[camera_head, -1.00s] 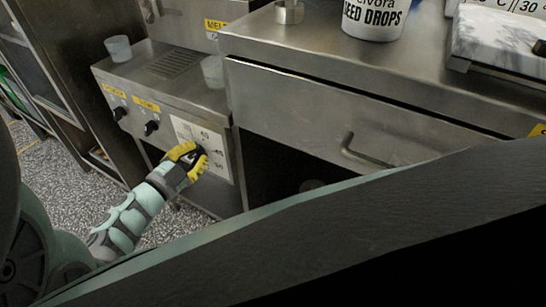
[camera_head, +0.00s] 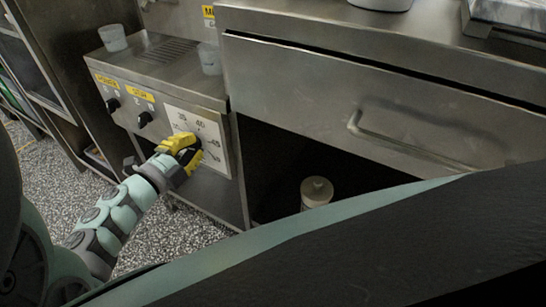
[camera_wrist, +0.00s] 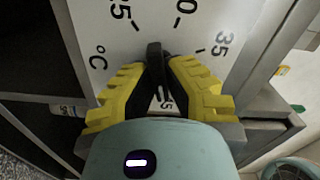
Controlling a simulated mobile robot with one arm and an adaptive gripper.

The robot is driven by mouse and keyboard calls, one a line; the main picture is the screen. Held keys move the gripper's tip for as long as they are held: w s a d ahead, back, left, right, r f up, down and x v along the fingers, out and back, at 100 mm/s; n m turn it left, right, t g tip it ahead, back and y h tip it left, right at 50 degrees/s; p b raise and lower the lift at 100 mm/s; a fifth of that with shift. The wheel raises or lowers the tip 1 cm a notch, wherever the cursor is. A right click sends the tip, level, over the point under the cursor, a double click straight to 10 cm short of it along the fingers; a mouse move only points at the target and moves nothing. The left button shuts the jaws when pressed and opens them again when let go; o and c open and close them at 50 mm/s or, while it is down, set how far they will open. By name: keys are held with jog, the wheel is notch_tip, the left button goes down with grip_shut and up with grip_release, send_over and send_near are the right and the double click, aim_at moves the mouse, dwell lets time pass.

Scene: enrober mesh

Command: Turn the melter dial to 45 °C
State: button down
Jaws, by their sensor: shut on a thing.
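The melter dial's white scale plate (camera_head: 226,168) is on the front of the steel melter box. In the head view the marks 35 and 40 show along its top, with 45 at the right. My gripper (camera_head: 195,156) covers the dial's middle. In the wrist view the two yellow fingers of my gripper (camera_wrist: 163,82) are closed on the dark dial knob (camera_wrist: 154,56) from both sides. The scale plate (camera_wrist: 145,30) shows behind it, with 35 at the right and other numbers partly cut off. The knob's exact setting is hard to read.
Two black knobs (camera_head: 144,119) under yellow labels sit left of the plate. Clear cups (camera_head: 112,38) stand on the melter top. A steel drawer (camera_head: 380,110) is to the right, with a dark opening and a pale lidded container (camera_head: 316,191) below.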

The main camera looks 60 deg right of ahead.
jog(key=c, duration=1)
grip_release()
jog(key=shift+d, duration=0.1)
jog(key=a, duration=0.8)
jog(key=s+a, duration=0.1)
jog(key=a, duration=0.3)
jog(key=shift+a, duration=0.1)
